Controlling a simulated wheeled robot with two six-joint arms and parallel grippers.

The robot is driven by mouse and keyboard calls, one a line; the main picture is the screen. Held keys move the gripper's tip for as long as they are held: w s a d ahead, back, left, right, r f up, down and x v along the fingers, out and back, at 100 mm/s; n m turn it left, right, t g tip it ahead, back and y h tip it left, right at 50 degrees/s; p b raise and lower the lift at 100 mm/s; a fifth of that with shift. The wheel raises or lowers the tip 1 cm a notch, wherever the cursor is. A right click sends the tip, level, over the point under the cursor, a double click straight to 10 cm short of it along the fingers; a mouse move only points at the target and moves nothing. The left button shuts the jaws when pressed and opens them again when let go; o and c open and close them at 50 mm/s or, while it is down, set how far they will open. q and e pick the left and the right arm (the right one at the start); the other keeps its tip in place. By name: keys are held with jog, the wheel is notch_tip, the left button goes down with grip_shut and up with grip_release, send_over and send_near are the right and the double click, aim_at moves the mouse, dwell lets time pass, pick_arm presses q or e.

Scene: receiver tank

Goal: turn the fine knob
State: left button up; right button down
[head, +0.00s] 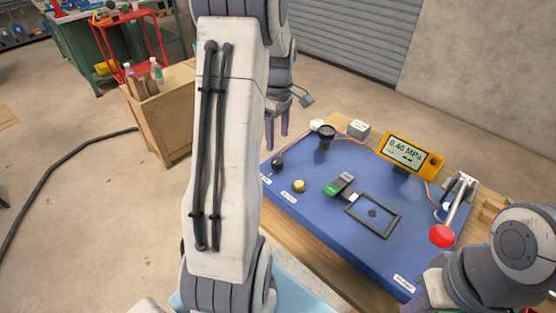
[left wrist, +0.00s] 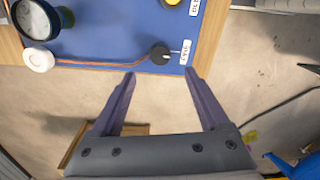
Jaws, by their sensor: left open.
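The small black knob (head: 277,162) stands at the left edge of the blue panel (head: 335,225). It also shows in the left wrist view (left wrist: 159,54) with a pale pointer line and a white label (left wrist: 187,52) beside it. I take it for the fine knob, but the label is too small to read surely. My left gripper (head: 277,139) is open and empty, its purple fingers pointing down near the knob. In the left wrist view the open fingertips (left wrist: 160,73) lie just below the knob, apart from it. My right arm is at the bottom right; its gripper is mostly hidden.
The panel also bears a yellow button (head: 299,185), a dark round gauge (head: 326,133), a yellow display (head: 410,154) reading 0.46 MPa, a black frame (head: 390,232) and a red-balled lever (head: 442,236). A wooden cabinet (head: 160,120) with bottles stands at the left.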

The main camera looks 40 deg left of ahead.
aim_at(277, 160)
pick_arm(q)
notch_tip(277, 160, down, 9)
jog(key=shift+s+r, duration=0.1)
jog(key=shift+s, duration=0.05)
grip_shut()
